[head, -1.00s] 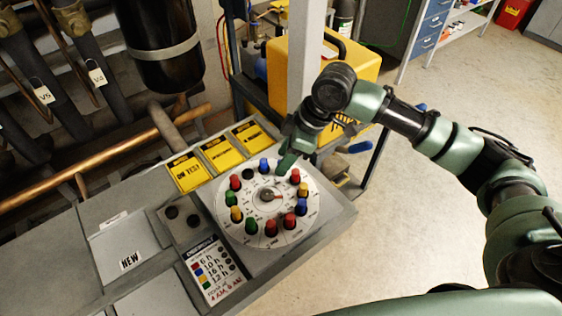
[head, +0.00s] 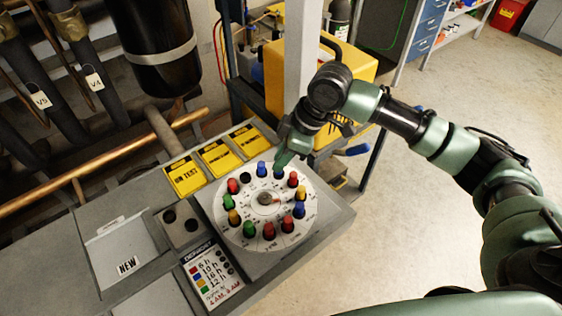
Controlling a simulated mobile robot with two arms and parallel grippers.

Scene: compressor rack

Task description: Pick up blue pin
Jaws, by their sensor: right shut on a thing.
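A round white dial (head: 262,240) on the grey panel carries a ring of coloured pins, with a red pointer at its centre. One blue pin (head: 262,169) stands upright at the far side of the ring. Another blue pin (head: 299,210) stands at the right side. My right gripper (head: 281,161) is at the far right rim, just right of the far blue pin. My left gripper is out of view.
Red, yellow and green pins stand close around the dial, with one dark empty hole (head: 245,179) at upper left. Yellow cards (head: 217,158) lie behind the dial. A grey post (head: 300,60) and a yellow case (head: 345,72) stand behind my right gripper. Floor at right is clear.

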